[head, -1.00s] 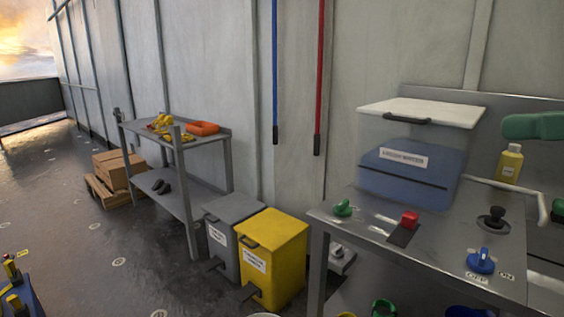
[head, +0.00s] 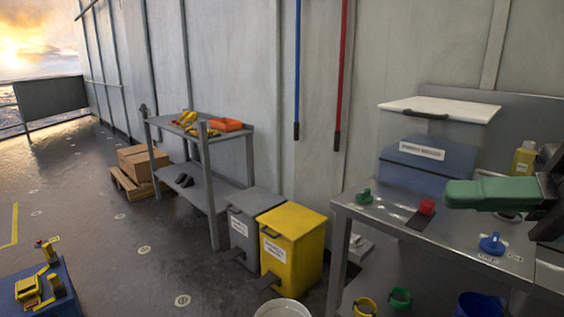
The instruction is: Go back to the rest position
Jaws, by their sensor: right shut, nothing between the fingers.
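My right gripper (head: 492,193) reaches in from the right edge above the metal workbench (head: 392,219). Its green fingers look closed together with nothing visible between them. It hangs over the bench's right part and hides some of the bench top. On the bench are a green knob (head: 364,197), a red button (head: 427,207) and a blue knob (head: 491,243). A clear bin with a white lid (head: 455,108) and blue contents stands at the back. A yellow bottle (head: 523,159) stands behind the gripper. My left gripper is out of view.
A yellow bin (head: 293,246) and a grey bin (head: 243,236) stand left of the bench. A grey shelf (head: 190,197) holds tools. Boxes (head: 140,163) sit on a pallet. A blue case (head: 36,292) is at lower left. The dark floor between is open.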

